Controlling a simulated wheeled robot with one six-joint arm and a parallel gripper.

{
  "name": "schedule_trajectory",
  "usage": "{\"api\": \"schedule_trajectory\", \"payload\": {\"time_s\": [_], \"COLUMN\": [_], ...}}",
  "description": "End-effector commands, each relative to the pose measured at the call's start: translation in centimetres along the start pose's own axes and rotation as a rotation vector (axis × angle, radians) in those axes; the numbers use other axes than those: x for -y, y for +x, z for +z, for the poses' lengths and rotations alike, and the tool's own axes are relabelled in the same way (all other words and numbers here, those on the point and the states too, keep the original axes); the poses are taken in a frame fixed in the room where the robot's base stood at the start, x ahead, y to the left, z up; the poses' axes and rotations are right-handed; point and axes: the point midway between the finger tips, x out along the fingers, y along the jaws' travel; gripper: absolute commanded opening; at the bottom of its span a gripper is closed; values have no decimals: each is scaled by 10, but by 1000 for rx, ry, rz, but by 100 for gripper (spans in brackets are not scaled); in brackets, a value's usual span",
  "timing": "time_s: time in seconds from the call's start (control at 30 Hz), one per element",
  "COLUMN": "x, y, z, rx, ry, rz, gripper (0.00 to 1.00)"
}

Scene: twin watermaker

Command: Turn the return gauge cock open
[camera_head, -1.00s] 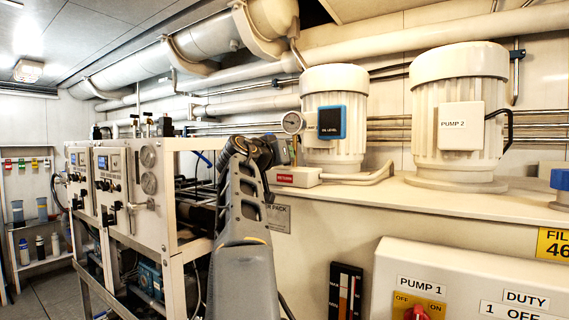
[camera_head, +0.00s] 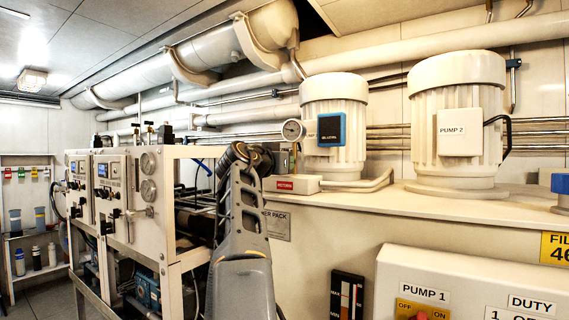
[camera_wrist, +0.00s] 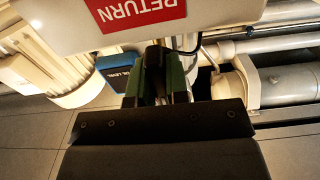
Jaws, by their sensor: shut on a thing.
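The return gauge (camera_head: 293,130) is a round white dial on a grey stem above a cream block with a red RETURN label (camera_head: 285,185). In the wrist view the block (camera_wrist: 225,20) and its label (camera_wrist: 143,9) show upside down at the top. My gripper (camera_wrist: 160,75) has dark green fingers close together just below the block. They are shut on a small dark piece (camera_wrist: 154,55), which looks like the cock's handle and is mostly hidden between them. Its angle cannot be told.
Two cream pump motors stand right of the gauge, the nearer one marked PUMP 2 (camera_head: 457,125). A blue level box (camera_head: 331,129) is close beside the gauge. A cream pipe (camera_head: 360,183) runs from the block. The watermaker frame (camera_head: 150,200) stands left of my arm.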

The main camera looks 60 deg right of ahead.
Motion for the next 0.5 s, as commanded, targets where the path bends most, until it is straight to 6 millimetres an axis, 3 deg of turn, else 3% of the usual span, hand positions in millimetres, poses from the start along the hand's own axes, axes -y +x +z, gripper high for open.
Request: {"api": "schedule_trajectory", "payload": {"time_s": [0.07, 0.1, 0.33, 0.5], "x": [0, 0, 0, 0], "y": [0, 0, 0, 0], "z": [0, 0, 0, 0], "rx": [1, 1, 0, 0], "ry": [4, 4, 2, 1], "rz": [-1, -1, -1, -1], "gripper": [0, 17, 39, 40]}}
